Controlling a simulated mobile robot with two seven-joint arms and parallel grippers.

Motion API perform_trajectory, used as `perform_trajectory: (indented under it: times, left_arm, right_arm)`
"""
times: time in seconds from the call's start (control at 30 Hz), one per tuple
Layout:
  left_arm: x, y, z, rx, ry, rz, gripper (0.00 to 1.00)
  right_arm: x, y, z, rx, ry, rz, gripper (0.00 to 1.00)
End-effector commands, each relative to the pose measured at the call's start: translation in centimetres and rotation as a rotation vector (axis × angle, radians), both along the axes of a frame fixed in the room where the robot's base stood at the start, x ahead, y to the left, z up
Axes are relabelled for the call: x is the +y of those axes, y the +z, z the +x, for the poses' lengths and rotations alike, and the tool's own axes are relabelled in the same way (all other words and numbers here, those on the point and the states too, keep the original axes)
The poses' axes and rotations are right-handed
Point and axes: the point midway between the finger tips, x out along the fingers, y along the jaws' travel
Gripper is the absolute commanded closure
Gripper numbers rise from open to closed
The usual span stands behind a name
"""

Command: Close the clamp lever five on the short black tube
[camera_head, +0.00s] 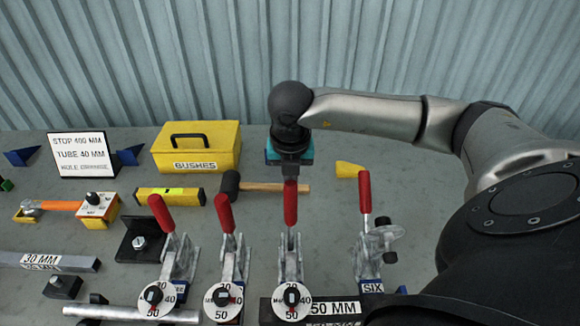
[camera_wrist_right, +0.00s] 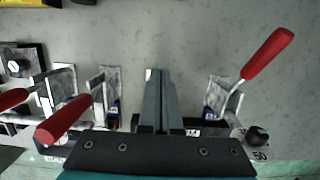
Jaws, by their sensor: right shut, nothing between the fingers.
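A row of clamps with red lever handles runs along the front of the table. The third clamp from the left has its lever (camera_head: 290,203) standing up, just left of the clamp labelled SIX (camera_head: 373,288); its own number is not readable. A short black piece marked 50 MM (camera_head: 335,309) lies at its foot. My right gripper (camera_head: 290,170) is right above that third lever in the head view; whether they touch is unclear. In the wrist view the right fingers (camera_wrist_right: 158,95) are together and empty, with red levers on both sides. My left gripper is not in view.
Other raised red levers stand at the left (camera_head: 161,213), second from left (camera_head: 224,212) and right (camera_head: 365,192). Behind lie a hammer (camera_head: 265,187), a yellow BUSHES box (camera_head: 196,147) and a yellow level (camera_head: 170,196). A corrugated wall closes the back.

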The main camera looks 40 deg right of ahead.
Motion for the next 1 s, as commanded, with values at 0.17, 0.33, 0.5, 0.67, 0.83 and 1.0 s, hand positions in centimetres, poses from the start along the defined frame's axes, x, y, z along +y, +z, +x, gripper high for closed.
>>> perform_trajectory:
  times: [0.17,0.33,0.5,0.67,0.83,1.0]
  left_arm:
    - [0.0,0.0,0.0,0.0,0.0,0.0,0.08]
    - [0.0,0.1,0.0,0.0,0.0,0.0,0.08]
    - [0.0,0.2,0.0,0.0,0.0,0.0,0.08]
    - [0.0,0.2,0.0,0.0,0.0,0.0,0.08]
    - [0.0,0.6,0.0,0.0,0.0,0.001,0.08]
    - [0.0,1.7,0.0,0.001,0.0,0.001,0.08]
  right_arm:
    - [0.0,0.0,0.0,0.0,0.001,0.001,1.0]
    - [0.3,0.1,-0.3,0.0,0.002,0.0,1.0]
    - [0.9,0.2,-1.1,0.002,0.003,0.001,1.0]
    - [1.4,0.3,-1.7,0.002,0.002,0.0,1.0]
    - [1.3,0.9,-1.6,-0.001,0.0,-0.001,1.0]
    - [1.3,2.6,-1.5,-0.002,-0.001,0.0,1.0]
